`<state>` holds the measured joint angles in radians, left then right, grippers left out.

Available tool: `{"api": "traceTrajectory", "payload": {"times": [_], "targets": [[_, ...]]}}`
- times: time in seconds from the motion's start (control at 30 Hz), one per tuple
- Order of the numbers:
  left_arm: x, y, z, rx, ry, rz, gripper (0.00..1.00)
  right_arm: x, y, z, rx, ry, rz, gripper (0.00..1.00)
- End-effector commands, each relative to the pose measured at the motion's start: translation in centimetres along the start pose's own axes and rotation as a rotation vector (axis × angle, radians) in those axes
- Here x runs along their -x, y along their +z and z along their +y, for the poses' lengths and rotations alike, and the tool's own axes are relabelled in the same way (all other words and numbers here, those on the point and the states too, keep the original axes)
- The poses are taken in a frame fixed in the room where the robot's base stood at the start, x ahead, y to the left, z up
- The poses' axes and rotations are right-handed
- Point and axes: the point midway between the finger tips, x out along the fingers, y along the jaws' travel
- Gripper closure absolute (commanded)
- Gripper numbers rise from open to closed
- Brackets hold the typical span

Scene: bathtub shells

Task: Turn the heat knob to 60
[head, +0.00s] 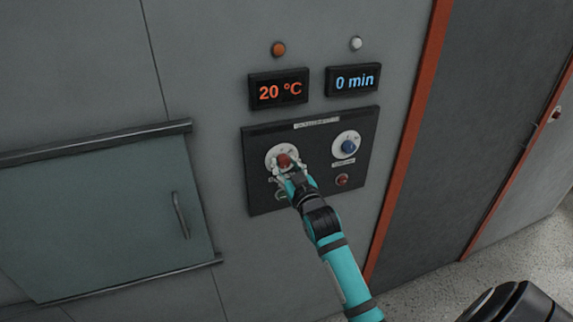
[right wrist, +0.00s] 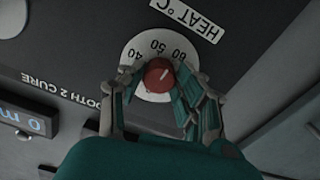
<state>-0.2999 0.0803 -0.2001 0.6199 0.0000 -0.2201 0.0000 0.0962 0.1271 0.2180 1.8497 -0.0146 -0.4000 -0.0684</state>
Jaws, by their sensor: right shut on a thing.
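The red heat knob (head: 285,161) sits on a white dial on the black control panel (head: 262,200). My right gripper (head: 286,170) is at the knob, its fingers on either side. In the right wrist view the red knob (right wrist: 159,75) lies between the fingers of the gripper (right wrist: 160,88), which is shut on it. The dial (right wrist: 148,45) shows the numbers 40, 50 and 60, under a "HEAT °C" label. A pale mark on the knob slants to the upper right, roughly toward the 60 side; its exact reading is unclear. The temperature display (head: 280,90) reads 20 °C. My left gripper is out of view.
A blue knob (head: 348,146) on a white dial and a red button (head: 342,181) are to the right of my gripper. The time display (head: 353,81) reads 0 min. An orange lamp (head: 279,49) and a white lamp (head: 356,44) are above. A handled hatch (head: 100,215) is left.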

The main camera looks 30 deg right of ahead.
Motion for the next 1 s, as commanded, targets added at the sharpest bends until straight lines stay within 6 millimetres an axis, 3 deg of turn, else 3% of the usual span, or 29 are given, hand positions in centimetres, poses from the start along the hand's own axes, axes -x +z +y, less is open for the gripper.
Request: {"api": "traceTrajectory", "payload": {"times": [0.4,1.0], "targets": [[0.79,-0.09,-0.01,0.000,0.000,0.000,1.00,0.03,0.27,-0.18,-0.260,-0.001,-0.008,0.98],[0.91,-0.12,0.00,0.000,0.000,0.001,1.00,0.04,0.38,-0.20,-0.327,-0.001,-0.009,0.98]]}}
